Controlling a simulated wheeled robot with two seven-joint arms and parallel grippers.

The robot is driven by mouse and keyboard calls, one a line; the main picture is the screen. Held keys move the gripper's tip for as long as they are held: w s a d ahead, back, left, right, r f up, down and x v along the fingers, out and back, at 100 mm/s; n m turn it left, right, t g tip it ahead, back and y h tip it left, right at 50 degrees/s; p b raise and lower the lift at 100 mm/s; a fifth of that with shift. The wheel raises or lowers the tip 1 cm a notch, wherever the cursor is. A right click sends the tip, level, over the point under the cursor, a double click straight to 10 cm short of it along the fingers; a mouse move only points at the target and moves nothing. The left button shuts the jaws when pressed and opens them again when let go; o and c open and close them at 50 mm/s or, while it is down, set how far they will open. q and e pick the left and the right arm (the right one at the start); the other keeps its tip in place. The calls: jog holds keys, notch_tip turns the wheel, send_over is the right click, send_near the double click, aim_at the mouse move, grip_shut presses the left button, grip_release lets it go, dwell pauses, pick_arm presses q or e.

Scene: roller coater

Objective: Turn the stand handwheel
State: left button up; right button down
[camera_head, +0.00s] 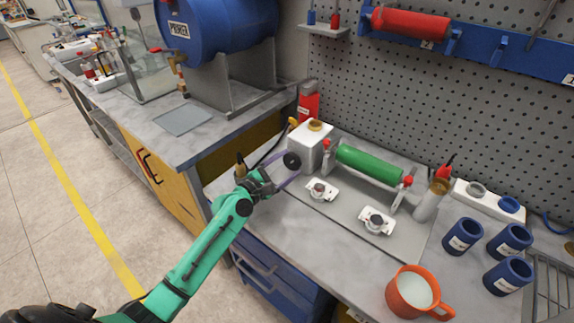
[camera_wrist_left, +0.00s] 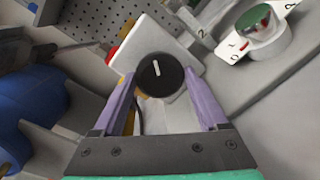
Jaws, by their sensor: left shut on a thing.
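The stand handwheel (camera_head: 292,160) is a round black knob on the front left side of a white box-shaped stand (camera_head: 310,146). In the left wrist view the handwheel (camera_wrist_left: 160,74) faces me, with a short white mark near its middle. My left gripper (camera_head: 285,169) reaches it from the lower left in the head view. Its purple fingers lie on either side of the handwheel and are shut on it. The exact contact at the fingertips is hard to see. My right gripper is not in view.
A green roller (camera_head: 369,164) lies right of the stand, with two white dial plates (camera_head: 322,190) (camera_head: 377,220) before it. A red can (camera_head: 308,101) stands behind. An orange mug (camera_head: 412,291) and blue cups (camera_head: 462,236) stand at right. A pegboard wall (camera_head: 400,85) closes the back.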

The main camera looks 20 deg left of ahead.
pick_arm(q)
jog(key=o, duration=1.3)
jog(key=shift+s+a, duration=0.1)
jog(key=b+v, duration=0.4)
jog(key=v, duration=1)
jog(key=shift+f, duration=0.15)
jog(key=shift+s+r, duration=0.2)
jog(key=shift+r, duration=0.05)
